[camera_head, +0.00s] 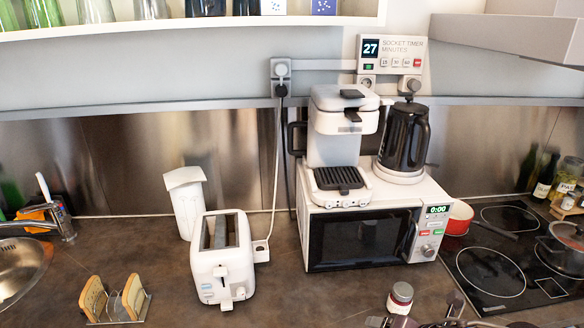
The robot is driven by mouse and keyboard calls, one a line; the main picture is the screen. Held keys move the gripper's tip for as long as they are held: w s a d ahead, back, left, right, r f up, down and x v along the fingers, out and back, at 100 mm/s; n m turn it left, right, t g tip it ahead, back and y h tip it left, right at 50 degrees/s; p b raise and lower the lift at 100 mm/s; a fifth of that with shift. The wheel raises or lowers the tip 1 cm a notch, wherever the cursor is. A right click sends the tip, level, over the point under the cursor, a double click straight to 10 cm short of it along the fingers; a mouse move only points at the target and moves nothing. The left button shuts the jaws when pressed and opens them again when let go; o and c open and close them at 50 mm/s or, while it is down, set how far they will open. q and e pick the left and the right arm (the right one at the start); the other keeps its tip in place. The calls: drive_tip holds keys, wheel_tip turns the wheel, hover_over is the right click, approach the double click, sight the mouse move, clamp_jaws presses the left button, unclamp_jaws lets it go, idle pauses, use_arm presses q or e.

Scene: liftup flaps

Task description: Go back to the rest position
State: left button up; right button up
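Dark and grey mechanical parts (440,316) poke in at the bottom edge, right of centre. They look like part of my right gripper, but they are cut off by the frame, so I cannot tell whether it is open or shut. My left gripper is not in view. The wall cabinet (190,28) at the top shows an open front, with glasses and small boxes standing in it. Its upper part is outside the picture, and no flap is visible.
A jar (400,298) stands beside the grey parts. On the counter are a toaster (221,262), a white container (187,203), a bread rack (116,299) and a microwave (362,238) carrying a coffee machine (341,125) and kettle (404,138). A range hood (512,35) juts out at right.

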drive_tip(key=s+a+f+m+g+h, duration=0.15)
drive_tip(key=s+m, duration=0.55)
drive_tip(key=m, duration=0.8)
drive_tip(key=s+f+m+g+h, duration=0.1)
drive_tip(key=s+f+m+g, duration=0.35)
drive_tip(key=m, duration=0.95)
wheel_tip(320, 180, down, 28)
drive_tip(key=s+b, duration=0.2)
drive_tip(key=s, duration=0.1)
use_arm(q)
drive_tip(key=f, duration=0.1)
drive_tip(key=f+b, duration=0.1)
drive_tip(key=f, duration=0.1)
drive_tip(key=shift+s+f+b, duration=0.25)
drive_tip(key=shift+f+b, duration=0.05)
use_arm(e)
drive_tip(key=s+d+f, duration=0.2)
drive_tip(key=s+f, duration=0.8)
drive_tip(key=f, duration=0.1)
drive_tip(key=s+d+f, duration=0.2)
drive_tip(key=s+f, duration=0.8)
drive_tip(key=shift+f+n+g, duration=0.35)
drive_tip(key=shift+n+g, duration=0.05)
